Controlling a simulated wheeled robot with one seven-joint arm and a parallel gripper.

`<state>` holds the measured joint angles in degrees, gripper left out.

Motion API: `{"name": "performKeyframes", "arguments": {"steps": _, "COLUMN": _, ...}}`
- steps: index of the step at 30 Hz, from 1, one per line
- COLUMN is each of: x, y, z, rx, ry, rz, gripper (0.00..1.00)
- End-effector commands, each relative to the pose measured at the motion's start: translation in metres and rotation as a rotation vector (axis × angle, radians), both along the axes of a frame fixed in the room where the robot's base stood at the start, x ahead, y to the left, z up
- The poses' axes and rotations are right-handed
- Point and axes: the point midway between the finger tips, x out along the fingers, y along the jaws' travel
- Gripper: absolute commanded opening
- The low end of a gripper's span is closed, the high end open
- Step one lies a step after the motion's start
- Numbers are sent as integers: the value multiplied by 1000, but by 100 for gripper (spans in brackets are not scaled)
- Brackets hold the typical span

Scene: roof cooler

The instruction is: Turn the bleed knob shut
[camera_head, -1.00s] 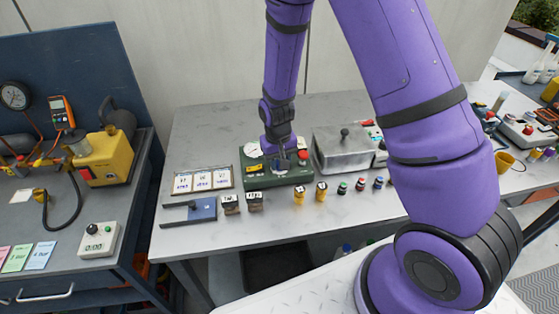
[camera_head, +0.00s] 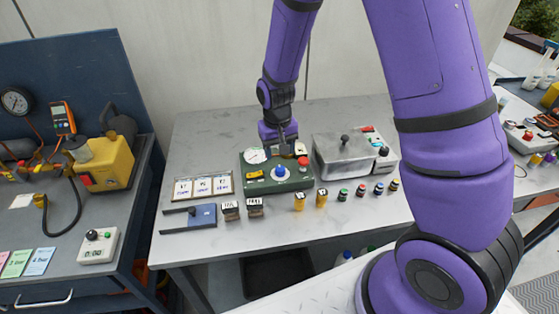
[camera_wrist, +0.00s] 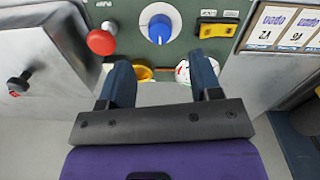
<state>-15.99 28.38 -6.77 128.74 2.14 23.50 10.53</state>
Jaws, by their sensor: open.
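A green box (camera_head: 263,180) on the grey bench carries a blue round knob (camera_head: 280,172), the only blue one on it and likely the bleed knob.
A red button (camera_wrist: 101,40) is beside the knob, and a yellow-framed black switch (camera_wrist: 215,28) is on its other side. A metal box with a black handle (camera_head: 343,152) stands close at the right. Cards (camera_head: 202,186) lie left. Small bottles and blocks line the front.

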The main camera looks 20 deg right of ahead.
Motion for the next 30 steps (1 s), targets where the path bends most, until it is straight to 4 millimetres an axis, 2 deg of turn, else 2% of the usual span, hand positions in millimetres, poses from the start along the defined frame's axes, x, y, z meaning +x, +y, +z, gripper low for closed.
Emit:
{"name": "performKeyframes", "arguments": {"steps": 3, "x": 0, "y": 1, "z": 19, "rx": 1, "ry": -3, "rz": 1, "gripper": 58}}
{"name": "performKeyframes", "arguments": {"steps": 9, "x": 0, "y": 2, "z": 36, "rx": 1, "ry": -1, "rz": 0, "gripper": 58}}
{"name": "performKeyframes", "arguments": {"steps": 26, "x": 0, "y": 2, "z": 40, "rx": 1, "ry": -1, "rz": 0, "gripper": 58}}
{"name": "performKeyframes", "arguments": {"steps": 30, "x": -3, "y": -1, "z": 56, "rx": 10, "ry": -17, "rz": -1, "gripper": 58}}
